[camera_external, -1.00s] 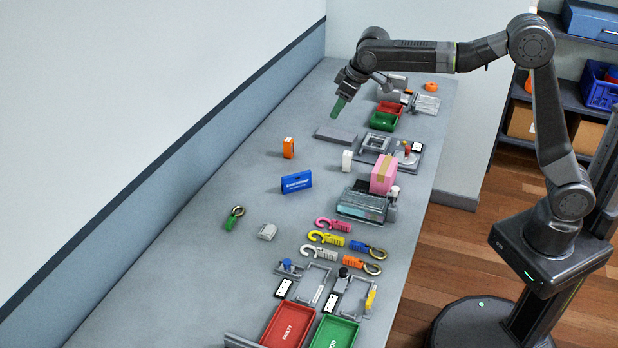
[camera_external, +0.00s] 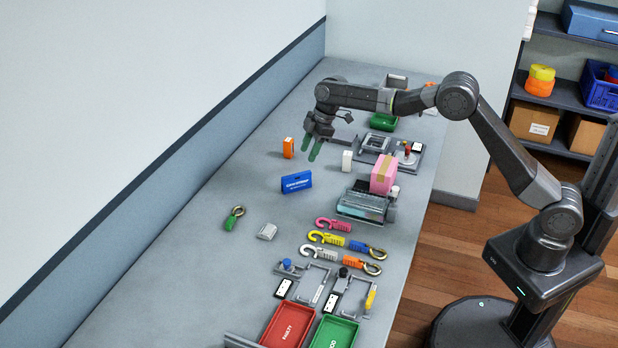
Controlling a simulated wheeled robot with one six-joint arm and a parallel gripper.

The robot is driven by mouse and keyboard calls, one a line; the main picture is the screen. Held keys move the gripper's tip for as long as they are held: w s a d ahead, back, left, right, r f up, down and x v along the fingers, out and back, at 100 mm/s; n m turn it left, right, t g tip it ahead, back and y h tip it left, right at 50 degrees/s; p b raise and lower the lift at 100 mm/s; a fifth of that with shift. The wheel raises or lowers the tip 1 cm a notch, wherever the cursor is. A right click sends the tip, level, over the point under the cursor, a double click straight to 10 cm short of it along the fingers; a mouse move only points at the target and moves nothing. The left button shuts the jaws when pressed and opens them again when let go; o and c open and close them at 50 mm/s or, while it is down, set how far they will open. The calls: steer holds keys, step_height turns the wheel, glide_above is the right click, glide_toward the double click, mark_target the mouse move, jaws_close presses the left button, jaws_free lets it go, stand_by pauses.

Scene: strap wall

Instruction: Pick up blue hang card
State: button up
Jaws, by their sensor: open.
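The blue hang card (camera_external: 296,182) stands on the grey bench, left of the middle, with white lettering on its face. It is free of my gripper.
The orange box (camera_external: 288,148) and white box (camera_external: 347,161) stand near my gripper. Several coloured hooks and red and green trays (camera_external: 289,325) lie toward the front.

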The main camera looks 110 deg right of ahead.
mark_target(297, 181)
steer(key=p+x, duration=0.3)
steer(key=x, duration=0.9)
steer(key=shift+f, duration=0.2)
jaws_close()
